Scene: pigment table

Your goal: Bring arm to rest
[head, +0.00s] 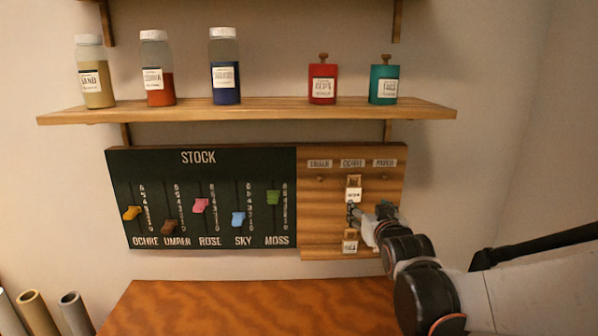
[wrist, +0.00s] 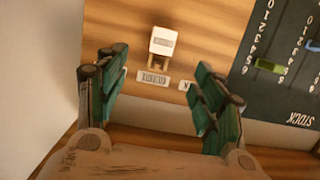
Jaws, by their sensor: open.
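My gripper (head: 366,213) is in front of the wooden panel (head: 313,220) on the wall, its fingers apart. In the wrist view my gripper (wrist: 161,72) shows two green-padded fingers spread wide with nothing between them. A white tag on a wooden piece (head: 353,190) hangs under the middle label, just above my gripper. In the wrist view this tag (wrist: 162,42) appears beyond the fingertips, apart from them. A second tag (head: 350,242) sits lower on the panel, below my gripper. My arm reaches in from the lower right.
The dark STOCK board (head: 210,170) with several coloured sliders is left of the panel. A shelf (head: 250,109) above holds three jars and red (head: 322,84) and teal (head: 384,85) containers. A wooden tabletop (head: 240,305) is below. Tubes (head: 75,312) stand at lower left.

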